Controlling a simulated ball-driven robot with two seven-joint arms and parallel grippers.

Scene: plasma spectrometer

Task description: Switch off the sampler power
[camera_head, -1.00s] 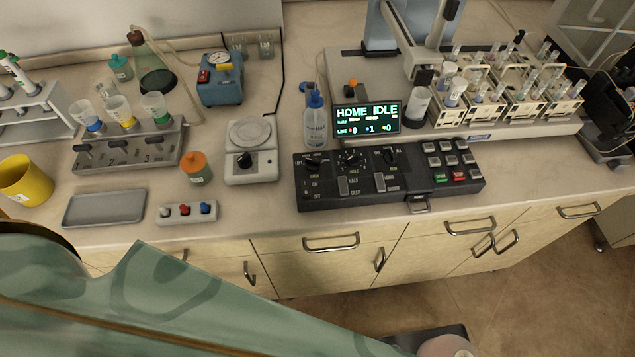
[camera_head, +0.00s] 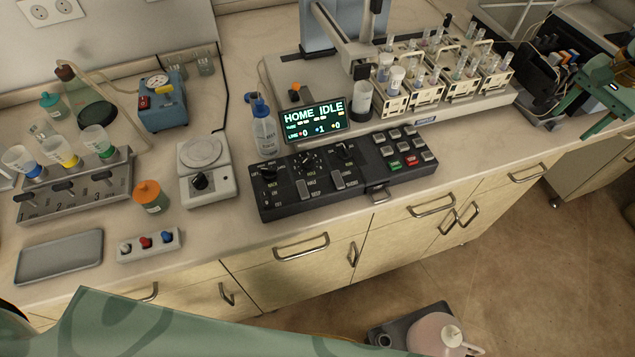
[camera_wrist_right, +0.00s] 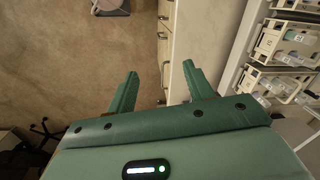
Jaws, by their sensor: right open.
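The sampler (camera_head: 440,112) stands at the back of the bench, with vial racks on it and a lit display (camera_head: 313,121) reading HOME IDLE. A black control panel (camera_head: 350,172) with knobs, slide-like levers and a keypad sits in front of it. A knob with small lettering (camera_head: 268,173) is at the panel's left end; its lettering is too small to read surely. My right gripper (camera_head: 580,108) is at the far right, well apart from the panel. In the right wrist view its two green fingers (camera_wrist_right: 160,85) are spread and empty. My left gripper is out of view.
A balance-like device (camera_head: 207,170), an orange-capped jar (camera_head: 150,195) and a three-button box (camera_head: 150,244) stand left of the panel. A wash bottle (camera_head: 265,130) stands close behind it. Cabinet handles project below the bench edge. Black equipment (camera_head: 545,85) is near my right gripper.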

